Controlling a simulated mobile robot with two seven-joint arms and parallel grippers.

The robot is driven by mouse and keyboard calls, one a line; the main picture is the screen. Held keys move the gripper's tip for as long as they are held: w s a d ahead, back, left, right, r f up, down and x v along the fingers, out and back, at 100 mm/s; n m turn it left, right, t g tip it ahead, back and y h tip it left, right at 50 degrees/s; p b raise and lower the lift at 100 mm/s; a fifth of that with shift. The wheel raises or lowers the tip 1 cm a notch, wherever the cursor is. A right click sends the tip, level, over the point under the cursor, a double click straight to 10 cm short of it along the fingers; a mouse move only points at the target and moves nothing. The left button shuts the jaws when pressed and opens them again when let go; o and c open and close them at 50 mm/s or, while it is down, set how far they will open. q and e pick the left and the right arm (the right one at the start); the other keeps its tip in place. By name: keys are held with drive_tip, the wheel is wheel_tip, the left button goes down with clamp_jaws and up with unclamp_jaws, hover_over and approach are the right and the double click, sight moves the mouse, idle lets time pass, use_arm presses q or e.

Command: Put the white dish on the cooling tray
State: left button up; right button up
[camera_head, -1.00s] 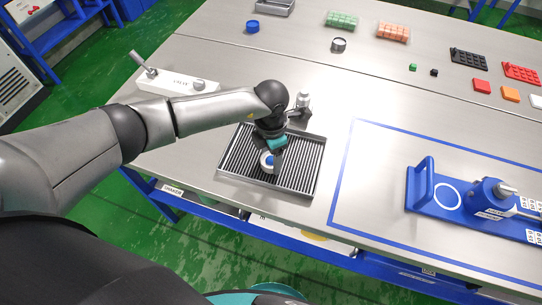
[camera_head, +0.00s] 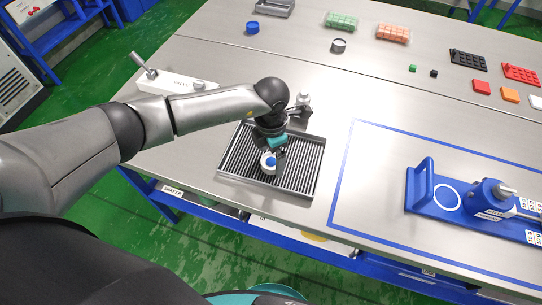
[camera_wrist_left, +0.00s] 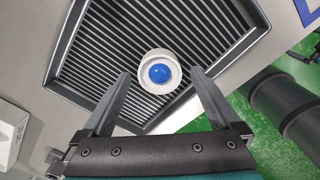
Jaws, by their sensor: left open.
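The white dish (camera_head: 268,168), round with something blue inside, sits on the ribbed cooling tray (camera_head: 309,178) near its front middle. It also shows in the left wrist view (camera_wrist_left: 147,58), resting on the dark slats of the tray (camera_wrist_left: 215,20). My left gripper (camera_head: 274,158) is right over the dish. In the left wrist view my left gripper (camera_wrist_left: 160,75) is open, with one finger on each side of the dish and a gap between the fingers and the dish. My right gripper is not in view.
A white valve block (camera_head: 178,85) with a lever stands left of the tray. A small metal fitting (camera_head: 303,101) stands behind the tray. A blue fixture (camera_head: 450,195) sits at the right inside a blue outline. The table between is clear.

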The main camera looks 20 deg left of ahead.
sight(271, 161)
use_arm(q)
wheel_tip(271, 161, up, 11)
drive_tip(key=shift+p, duration=0.3)
idle(0.4)
